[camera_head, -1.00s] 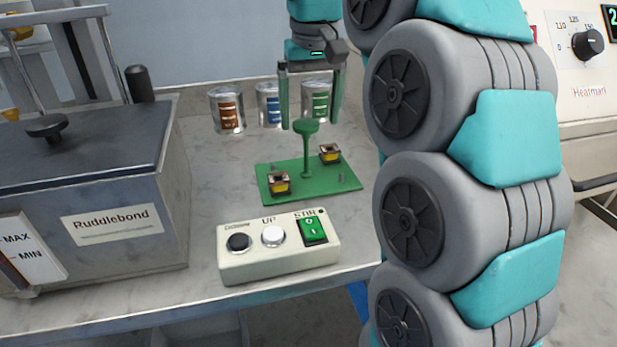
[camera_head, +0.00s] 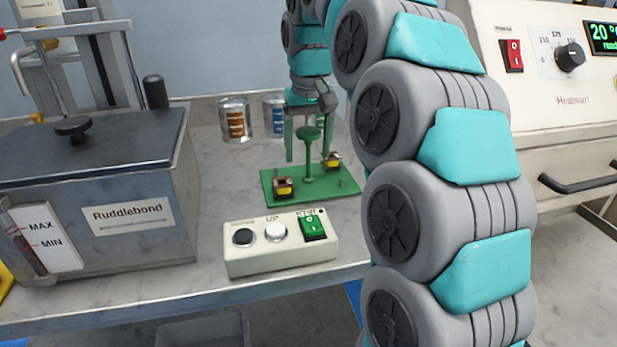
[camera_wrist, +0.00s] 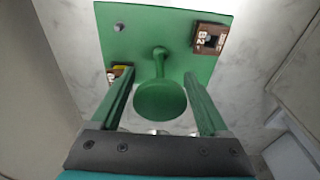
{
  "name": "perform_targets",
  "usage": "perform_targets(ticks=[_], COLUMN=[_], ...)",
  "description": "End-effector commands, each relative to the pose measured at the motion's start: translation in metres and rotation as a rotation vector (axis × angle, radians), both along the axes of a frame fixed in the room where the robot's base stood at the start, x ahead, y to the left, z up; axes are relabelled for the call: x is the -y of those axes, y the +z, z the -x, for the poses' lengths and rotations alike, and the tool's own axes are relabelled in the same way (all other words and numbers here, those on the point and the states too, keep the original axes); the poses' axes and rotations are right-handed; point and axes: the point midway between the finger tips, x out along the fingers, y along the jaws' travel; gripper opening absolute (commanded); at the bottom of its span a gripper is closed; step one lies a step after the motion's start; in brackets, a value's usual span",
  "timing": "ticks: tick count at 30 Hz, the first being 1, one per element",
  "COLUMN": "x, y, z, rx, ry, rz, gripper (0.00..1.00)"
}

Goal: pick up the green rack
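The green rack (camera_head: 329,190) is a flat green plate with an upright post topped by a round knob (camera_head: 309,134). It stands on the bench behind the control box and carries two small brown-and-yellow coil parts, one at the left (camera_head: 283,187) and one at the back right (camera_head: 332,161). My gripper (camera_head: 308,160) is open, pointing down, with one finger on each side of the post. In the wrist view the knob (camera_wrist: 160,100) lies between the open fingers, with a gap on both sides. I see no contact.
The control box (camera_head: 280,257) with its buttons and green switch stands in front of the rack. A grey Ruddlebond tank (camera_head: 140,240) is at the left. Cans (camera_head: 234,120) stand behind the rack. A Heatmart machine (camera_head: 560,130) is at the right.

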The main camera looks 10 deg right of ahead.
Motion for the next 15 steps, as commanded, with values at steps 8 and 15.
perform_targets(ticks=[8, 15], x=[0.0, 0.0], y=[0.0001, 0.0001], z=[0.0, 0.0001], rx=[0.0, 0.0], ry=[0.0, 0.0], rz=[0.0, 0.0], gripper=[0.46, 0.19])
